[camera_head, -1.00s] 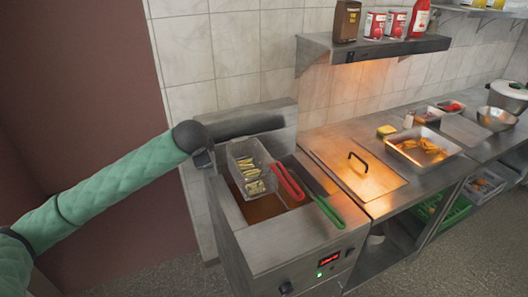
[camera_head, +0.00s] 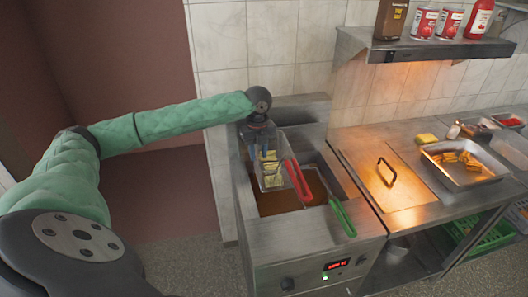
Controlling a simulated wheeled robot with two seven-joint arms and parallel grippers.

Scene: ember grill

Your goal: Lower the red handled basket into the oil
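The red handled basket (camera_head: 271,182) is a wire basket with pale food pieces in it, at the left side of the fryer. Its red handle (camera_head: 298,180) points toward the front right. It looks raised at the oil's left edge; its exact height is hard to tell. The brown oil (camera_head: 290,203) shows in the fryer well beside it. My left gripper (camera_head: 264,150) points down over the back end of the basket, away from the red handle. Its fingers are small and dark, and I cannot tell whether they are open or touch the basket. My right gripper is out of view.
A green handle (camera_head: 342,217) sticks out at the fryer's right. A steel counter with a lid and black handle (camera_head: 387,172) adjoins it, with a tray of fried food (camera_head: 462,161) beyond. A shelf (camera_head: 425,43) overhangs the counter. The wall stands behind.

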